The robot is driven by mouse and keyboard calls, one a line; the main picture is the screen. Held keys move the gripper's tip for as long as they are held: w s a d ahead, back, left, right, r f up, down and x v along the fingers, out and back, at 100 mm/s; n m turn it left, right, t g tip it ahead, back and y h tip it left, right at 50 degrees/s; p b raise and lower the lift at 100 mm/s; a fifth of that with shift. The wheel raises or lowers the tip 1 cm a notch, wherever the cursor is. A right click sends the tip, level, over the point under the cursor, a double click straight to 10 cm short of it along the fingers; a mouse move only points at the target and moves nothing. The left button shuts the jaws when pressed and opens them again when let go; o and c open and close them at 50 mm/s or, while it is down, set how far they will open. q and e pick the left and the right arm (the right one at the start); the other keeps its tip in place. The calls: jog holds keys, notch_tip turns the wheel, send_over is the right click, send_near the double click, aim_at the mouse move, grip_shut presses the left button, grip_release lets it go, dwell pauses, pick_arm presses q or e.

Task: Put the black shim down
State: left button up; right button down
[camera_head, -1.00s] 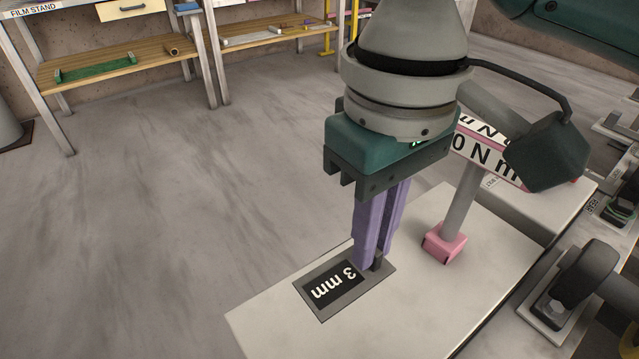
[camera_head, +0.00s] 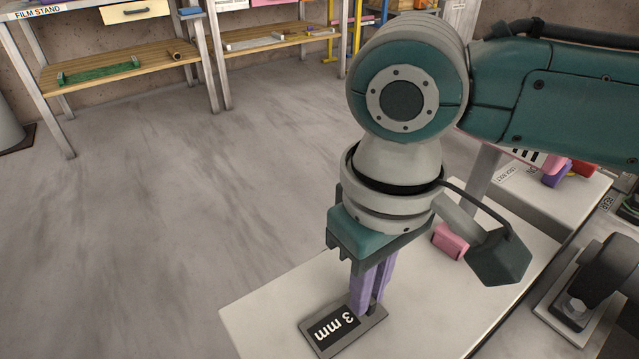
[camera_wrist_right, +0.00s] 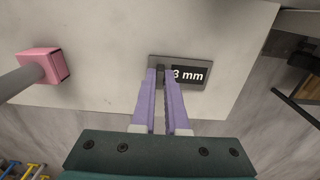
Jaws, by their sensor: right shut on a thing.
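The black shim (camera_head: 340,328) is a flat dark grey plate with a black label reading "3 mm". My right gripper (camera_head: 368,305) points down with its purple fingers shut on a small dark upright tab at one end of the shim. The shim also shows in the right wrist view (camera_wrist_right: 190,75), beyond the fingertips (camera_wrist_right: 160,76) and over the pale stone slab (camera_head: 290,300). It looks flat and level, close to the slab; I cannot tell whether it touches. My left gripper is not in view.
A pink block (camera_head: 450,240) stands on the slab beside my right gripper, with a grey post rising from it in the wrist view. Dark metal fittings (camera_head: 585,290) stand at the right. Shelves (camera_head: 120,70) stand at the back left. The slab left of the shim is clear.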

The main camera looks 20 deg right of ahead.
jog(key=c, duration=0.9)
grip_release()
notch_tip(320, 180, up, 12)
jog(key=p, duration=0.5)
jog(key=s+a+f+t+y, duration=0.2)
jog(key=s+a+f+y, duration=0.15)
jog(key=s+a, duration=0.2)
jog(key=s+d+h, duration=0.1)
jog(key=s+d, duration=0.1)
jog(key=d, duration=0.2)
jog(key=s+d+f+m+t+h, duration=0.1)
jog(key=s+d, duration=0.2)
jog(key=d, duration=0.1)
jog(key=s+d+m+h, duration=0.1)
jog(key=s+d, duration=0.1)
jog(key=d, duration=0.3)
jog(key=shift+s+f+t, duration=0.3)
jog(key=shift+s, duration=0.1)
